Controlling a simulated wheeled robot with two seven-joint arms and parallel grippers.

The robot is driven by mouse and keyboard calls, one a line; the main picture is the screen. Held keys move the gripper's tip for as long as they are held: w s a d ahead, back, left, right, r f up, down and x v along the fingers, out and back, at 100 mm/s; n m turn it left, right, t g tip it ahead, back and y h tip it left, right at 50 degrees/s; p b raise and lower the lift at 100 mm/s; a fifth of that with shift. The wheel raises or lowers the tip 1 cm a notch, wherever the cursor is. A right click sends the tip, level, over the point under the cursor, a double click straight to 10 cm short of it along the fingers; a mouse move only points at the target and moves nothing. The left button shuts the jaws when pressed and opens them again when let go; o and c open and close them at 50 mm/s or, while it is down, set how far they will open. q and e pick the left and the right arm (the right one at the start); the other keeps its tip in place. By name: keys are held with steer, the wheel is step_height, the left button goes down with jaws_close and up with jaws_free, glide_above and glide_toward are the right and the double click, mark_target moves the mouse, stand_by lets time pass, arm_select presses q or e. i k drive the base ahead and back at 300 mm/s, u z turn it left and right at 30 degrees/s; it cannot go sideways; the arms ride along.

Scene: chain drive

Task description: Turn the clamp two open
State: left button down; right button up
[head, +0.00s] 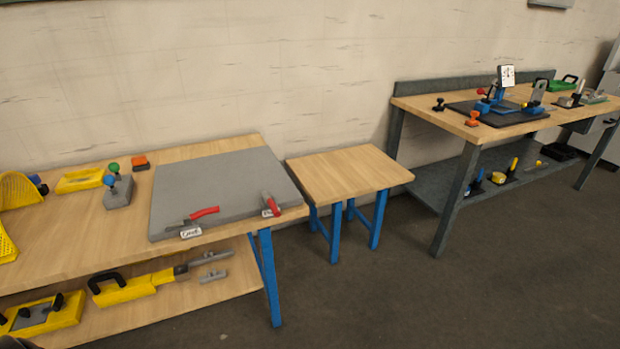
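Two red-handled clamps stand at the front edge of a grey plate on the wooden table at the left. The left clamp (203,214) has its red handle lying nearly flat, pointing right, with a white label (191,232) below it. The right clamp (270,203) sits near the plate's front right corner, its red handle slanting, with a small label (267,212) by it. The label writing is too small to tell which one is clamp two. Neither of my grippers shows in the head view.
The grey plate (215,185) is otherwise bare. A grey block with knobs (118,193) and a yellow tray (80,180) stand left of it. A small table (345,172) with a clear top and a loaded workbench (425,107) stand right. Open floor (400,290) lies in front.

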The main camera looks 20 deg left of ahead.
mark_target(269, 200)
steer(key=k, duration=1.35)
steer(key=z, duration=0.65)
steer(key=i, duration=1.4)
steer(key=u, duration=0.5)
steer(key=i, duration=0.6)
steer(key=u, duration=0.45)
